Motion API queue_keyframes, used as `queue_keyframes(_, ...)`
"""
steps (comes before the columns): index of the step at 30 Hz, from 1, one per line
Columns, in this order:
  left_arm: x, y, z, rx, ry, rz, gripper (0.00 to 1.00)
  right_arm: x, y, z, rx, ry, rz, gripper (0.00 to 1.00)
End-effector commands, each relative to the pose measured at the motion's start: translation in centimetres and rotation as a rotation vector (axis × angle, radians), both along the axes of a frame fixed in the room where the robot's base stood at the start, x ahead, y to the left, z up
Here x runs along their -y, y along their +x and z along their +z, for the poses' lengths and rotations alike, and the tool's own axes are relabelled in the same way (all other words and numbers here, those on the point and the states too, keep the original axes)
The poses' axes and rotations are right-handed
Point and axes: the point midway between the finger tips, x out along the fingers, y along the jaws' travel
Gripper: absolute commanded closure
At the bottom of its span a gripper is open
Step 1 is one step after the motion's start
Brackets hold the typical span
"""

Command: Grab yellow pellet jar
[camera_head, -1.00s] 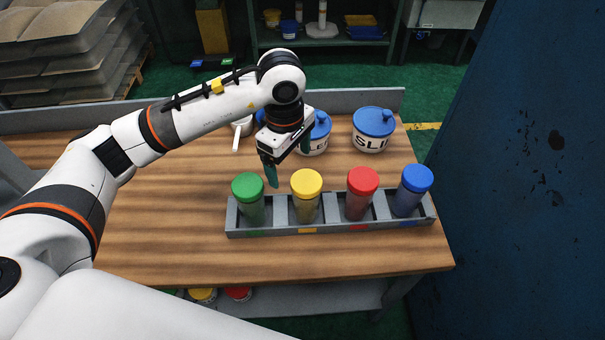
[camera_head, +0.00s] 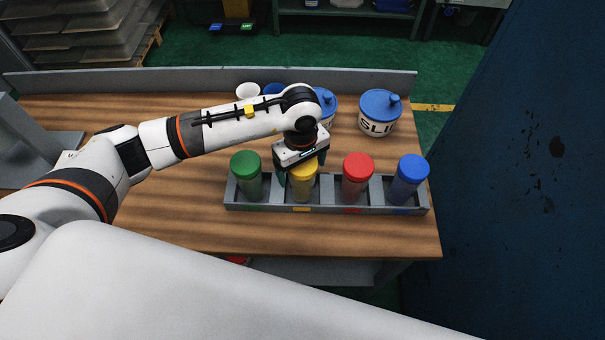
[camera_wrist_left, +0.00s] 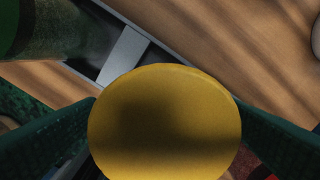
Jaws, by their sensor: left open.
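The yellow pellet jar (camera_head: 303,188) stands upright in the grey rack (camera_head: 327,209), in the slot with the yellow label, between the green and red jars. My left gripper (camera_head: 299,176) is over it, with its fingers pointing down. In the left wrist view the yellow lid (camera_wrist_left: 165,125) lies between the two green fingers, which stand open on either side of it. Part of the lid is hidden by the gripper in the head view. The wrist view does not clearly show whether the fingers touch the lid. My right gripper is not in view.
A green-lidded jar (camera_head: 246,174) stands close on the left, a red-lidded jar (camera_head: 357,176) close on the right, and a blue-lidded jar (camera_head: 408,181) beyond. Blue-lidded white tubs (camera_head: 380,113) stand behind. A dark blue panel (camera_head: 510,180) rises at the right.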

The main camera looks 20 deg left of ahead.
Motion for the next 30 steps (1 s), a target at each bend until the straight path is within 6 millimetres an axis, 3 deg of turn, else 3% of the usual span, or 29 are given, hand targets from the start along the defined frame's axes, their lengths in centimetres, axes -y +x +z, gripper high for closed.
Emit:
queue_keyframes(2,0.2,0.1,-0.8,-0.006,0.001,0.002,0.12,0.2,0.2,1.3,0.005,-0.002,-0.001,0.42)
queue_keyframes(6,0.2,0.2,-2.6,-0.003,0.0,0.0,0.12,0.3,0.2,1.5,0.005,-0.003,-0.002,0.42)
queue_keyframes(14,0.1,0.3,-3.1,0.001,-0.001,0.0,0.12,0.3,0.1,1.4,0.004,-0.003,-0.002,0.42)
queue_keyframes(25,0.1,0.3,-3.1,0.001,-0.001,0.0,0.7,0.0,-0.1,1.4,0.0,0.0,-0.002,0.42)
queue_keyframes(30,0.2,0.3,-3.0,0.002,-0.001,0.0,0.7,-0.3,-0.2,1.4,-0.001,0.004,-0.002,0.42)
